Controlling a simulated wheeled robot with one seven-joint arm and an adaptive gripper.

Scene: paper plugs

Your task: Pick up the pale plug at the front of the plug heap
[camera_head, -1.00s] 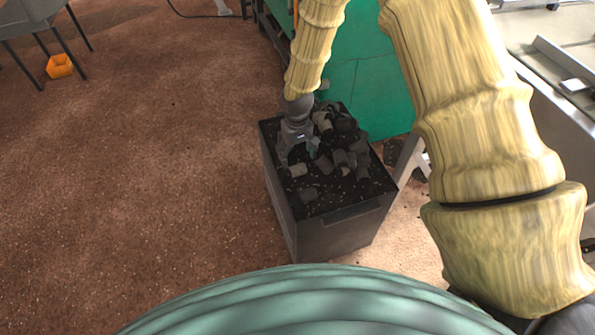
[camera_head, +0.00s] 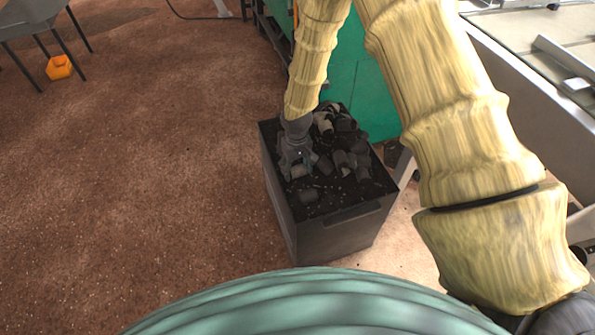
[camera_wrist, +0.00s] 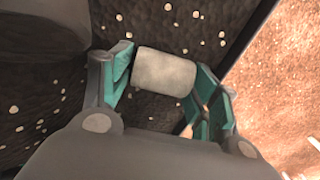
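The pale plug (camera_wrist: 164,73) is a short light-grey cylinder lying on the dark, speckled surface of the bin. In the wrist view it lies between the two teal-lined fingers of my gripper (camera_wrist: 160,85). The fingers stand apart on either side of it; the left finger is close to its end, and I cannot tell whether either touches. In the head view my gripper (camera_head: 297,168) is down over the plug (camera_head: 299,171), at the left side of the bin, and partly hides it.
A green cabinet (camera_head: 365,90) stands behind. A large dark shape (camera_wrist: 45,25) fills the wrist view's upper left. Brown floor is open at left.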

